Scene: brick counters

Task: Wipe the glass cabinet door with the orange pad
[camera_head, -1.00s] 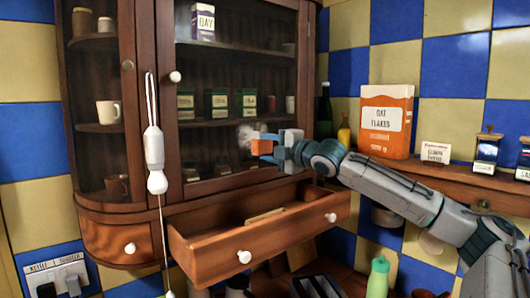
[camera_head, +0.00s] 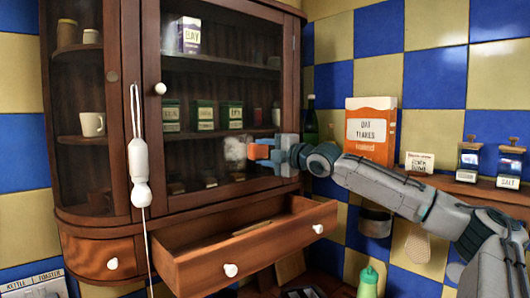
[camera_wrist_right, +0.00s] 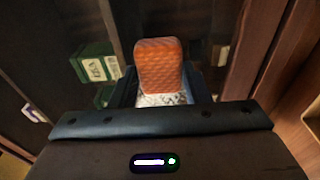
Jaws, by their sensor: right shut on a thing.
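The orange pad (camera_head: 259,151) is held in my right gripper (camera_head: 270,150) in front of the glass cabinet door (camera_head: 215,85). In the right wrist view the pad (camera_wrist_right: 159,66) stands upright between the fingers, with a quilted face. A whitish smudge (camera_head: 237,148) shows on the glass just left of the pad; a pale speckled patch also shows below the pad in the wrist view (camera_wrist_right: 163,99). I cannot tell whether the pad touches the glass. The door looks closed, with a white knob (camera_head: 160,89) at its left. My left gripper is not in view.
An open drawer (camera_head: 265,250) juts out below the door. A white hanging cord pull (camera_head: 139,172) dangles in front of the cabinet's left side. Tins (camera_head: 205,115) sit behind the glass.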

